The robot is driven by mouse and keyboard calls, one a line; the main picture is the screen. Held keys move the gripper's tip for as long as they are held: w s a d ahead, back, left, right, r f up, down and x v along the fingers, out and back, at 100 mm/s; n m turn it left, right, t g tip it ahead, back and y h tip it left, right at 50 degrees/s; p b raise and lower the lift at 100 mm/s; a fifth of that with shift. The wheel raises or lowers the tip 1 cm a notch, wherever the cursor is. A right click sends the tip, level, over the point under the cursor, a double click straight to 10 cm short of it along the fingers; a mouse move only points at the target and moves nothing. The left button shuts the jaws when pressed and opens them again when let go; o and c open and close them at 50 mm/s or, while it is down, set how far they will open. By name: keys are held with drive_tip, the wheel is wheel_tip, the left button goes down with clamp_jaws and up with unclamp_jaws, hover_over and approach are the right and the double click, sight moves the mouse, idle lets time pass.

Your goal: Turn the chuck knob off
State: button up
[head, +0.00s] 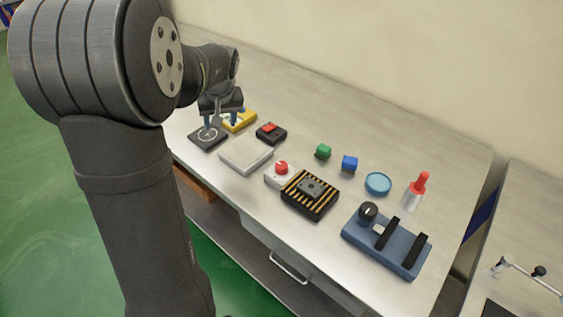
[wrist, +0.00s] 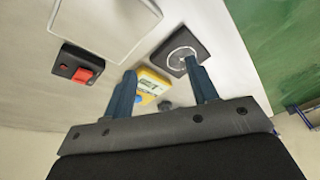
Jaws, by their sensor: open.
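A black round knob (head: 368,211) with a white mark stands on the left end of a blue base (head: 362,239) at the right of the table. Two black bars cross the same base. This knob is not in the wrist view. My gripper (head: 222,112) is at the far left of the table, well away from the knob. In the wrist view my gripper (wrist: 160,68) is open, with nothing between its two fingers. It hangs above a black pad with a white circle (head: 207,137) and a yellow device (head: 240,120).
A blue disc (head: 378,183) and red-topped bottle (head: 416,190) stand behind the base.

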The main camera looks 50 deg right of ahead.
drive_tip(key=s+d+r+m+g, duration=0.25)
drive_tip(key=s+r+m, duration=0.45)
drive_tip(key=s, duration=0.5)
wheel_tip(320, 180, up, 4)
drive_tip(key=m, duration=0.5)
hover_over(282, 164)
drive_tip(key=shift+g+y, duration=0.4)
drive_tip(key=shift+g, duration=0.05)
wheel_tip(282, 164, down, 17)
drive_tip(key=shift+a+r, duration=0.1)
drive_tip(key=c, duration=1)
drive_tip(key=shift+o, duration=0.2)
